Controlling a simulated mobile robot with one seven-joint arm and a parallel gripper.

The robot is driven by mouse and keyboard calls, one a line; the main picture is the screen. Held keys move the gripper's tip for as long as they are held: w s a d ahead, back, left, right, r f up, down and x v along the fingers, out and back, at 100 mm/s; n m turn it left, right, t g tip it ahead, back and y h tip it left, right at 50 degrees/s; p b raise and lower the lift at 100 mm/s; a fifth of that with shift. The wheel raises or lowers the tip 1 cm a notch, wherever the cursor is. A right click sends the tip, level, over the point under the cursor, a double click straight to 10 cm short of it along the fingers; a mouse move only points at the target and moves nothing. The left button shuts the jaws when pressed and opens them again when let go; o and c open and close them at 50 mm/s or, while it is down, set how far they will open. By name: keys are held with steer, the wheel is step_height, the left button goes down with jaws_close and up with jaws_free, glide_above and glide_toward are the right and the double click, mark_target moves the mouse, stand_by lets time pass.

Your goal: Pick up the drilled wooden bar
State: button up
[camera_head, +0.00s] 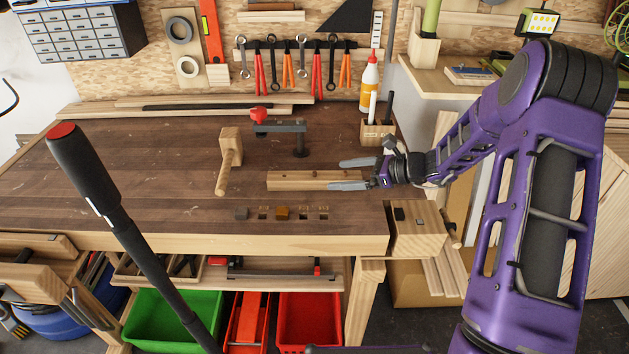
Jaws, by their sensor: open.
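The drilled wooden bar (300,181) is a pale, straight bar lying flat on the dark workbench (170,190), with small dark holes in its top. It lies left to right near the bench's front right. My gripper (347,174) reaches in from the right with its two grey fingers apart and pointing left. In the picture the fingers lie at the bar's right end, one beyond it and one near its front side. I cannot tell whether they touch the bar. The fingers hide part of the bar's right end.
A glue bottle (370,83) and a wooden holder (377,132) stand behind my gripper. The bench's left side is clear.

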mark_target(309, 176)
steer(key=x, duration=0.9)
steer(key=shift+w, duration=0.3)
jaws_close()
